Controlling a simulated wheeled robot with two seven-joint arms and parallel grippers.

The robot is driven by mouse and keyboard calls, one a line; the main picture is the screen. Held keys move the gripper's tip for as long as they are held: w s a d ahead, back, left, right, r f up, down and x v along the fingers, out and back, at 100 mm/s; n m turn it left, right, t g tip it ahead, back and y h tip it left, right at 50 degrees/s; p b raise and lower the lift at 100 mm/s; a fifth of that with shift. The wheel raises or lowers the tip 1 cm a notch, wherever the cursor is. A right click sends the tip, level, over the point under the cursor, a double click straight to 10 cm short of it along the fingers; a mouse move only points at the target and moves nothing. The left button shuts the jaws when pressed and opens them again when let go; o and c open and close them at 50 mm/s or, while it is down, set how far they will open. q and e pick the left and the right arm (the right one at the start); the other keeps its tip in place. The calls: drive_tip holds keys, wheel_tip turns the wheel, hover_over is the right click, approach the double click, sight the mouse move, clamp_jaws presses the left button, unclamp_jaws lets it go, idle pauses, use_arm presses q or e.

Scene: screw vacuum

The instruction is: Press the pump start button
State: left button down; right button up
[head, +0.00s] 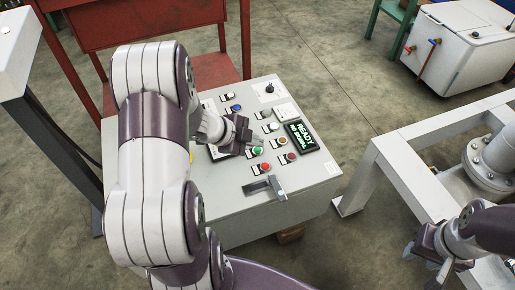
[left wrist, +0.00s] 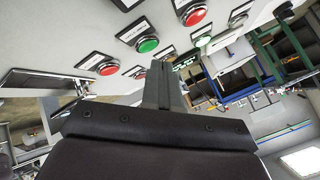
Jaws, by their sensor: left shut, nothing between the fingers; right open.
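The grey control panel (head: 235,200) carries several round buttons with small label plates. A green button (head: 257,150) sits just right of my left gripper's tips, with a red button (head: 264,167) nearer the front. My left gripper (head: 245,146) is shut and empty over the panel; I cannot tell whether it touches anything. In the left wrist view its closed fingers (left wrist: 160,80) point toward the panel face, with a green button (left wrist: 147,44) and a red button (left wrist: 195,16) beyond. I cannot read which label marks pump start. My right gripper (head: 436,256) is open, away from the panel.
A lit display (head: 301,137) reads READY, NO SIGNAL. A metal lever-like handle (head: 272,187) stands out at the panel's front. A pale frame (head: 365,180) with a flanged pipe (head: 492,160) stands right, a red metal stand (head: 150,22) behind. Bare floor lies between panel and frame.

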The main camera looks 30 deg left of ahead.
sight(255, 151)
use_arm(q)
drive_tip(key=shift+f, duration=0.1)
idle(0.7)
drive_tip(key=shift+f, duration=0.35)
drive_tip(key=shift+f, duration=0.45)
idle(0.5)
drive_tip(key=shift+r, duration=0.1)
drive_tip(key=shift+r+p, duration=0.8)
drive_tip(key=shift+p, duration=0.1)
wheel_tip(255, 151, up, 5)
drive_tip(key=p, duration=0.6)
drive_tip(key=shift+r, duration=0.1)
